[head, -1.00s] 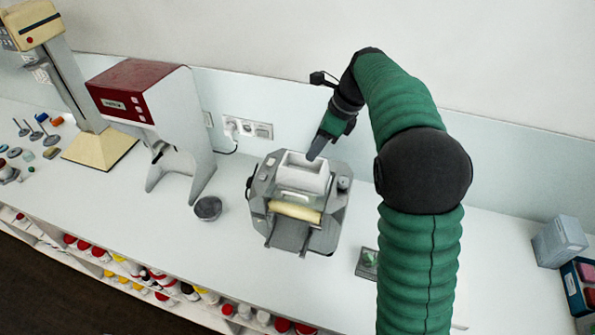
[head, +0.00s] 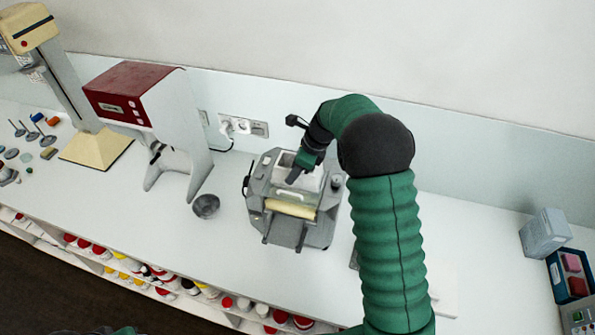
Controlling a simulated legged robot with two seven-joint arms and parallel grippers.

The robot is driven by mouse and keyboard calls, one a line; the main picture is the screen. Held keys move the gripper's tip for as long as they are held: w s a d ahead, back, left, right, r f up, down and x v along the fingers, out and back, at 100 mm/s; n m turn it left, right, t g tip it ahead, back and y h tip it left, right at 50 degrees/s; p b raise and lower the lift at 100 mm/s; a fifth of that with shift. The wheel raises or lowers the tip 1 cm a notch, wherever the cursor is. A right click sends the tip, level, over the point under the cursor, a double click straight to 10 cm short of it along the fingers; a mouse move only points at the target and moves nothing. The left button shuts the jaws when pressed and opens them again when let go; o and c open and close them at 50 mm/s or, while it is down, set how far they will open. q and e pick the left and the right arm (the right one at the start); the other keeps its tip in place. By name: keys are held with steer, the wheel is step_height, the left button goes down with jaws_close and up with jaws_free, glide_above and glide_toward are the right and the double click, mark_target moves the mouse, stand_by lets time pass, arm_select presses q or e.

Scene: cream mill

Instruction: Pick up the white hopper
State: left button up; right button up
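The white hopper (head: 311,183) is a small open box on top of the grey mill (head: 265,187) with its cream roller, in the middle of the head view. My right gripper (head: 293,178) is over the hopper, pointing down at its left part and hiding some of it. I cannot tell whether the fingers touch the hopper or whether they are open. The hopper sits in the mill. My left gripper is not in view; only a bit of green shows at the bottom edge.
A red and white machine (head: 150,95) stands left of the mill, with a small dark bowl (head: 206,206) between them. A cream stand (head: 97,148) is farther left. A grey box (head: 545,233) is at the far right. Wall sockets (head: 244,127) are behind the mill.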

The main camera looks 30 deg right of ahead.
steer(key=shift+f, duration=0.2)
stand_by(0.4)
steer(key=shift+c, duration=0.5)
jaws_close()
stand_by(0.8)
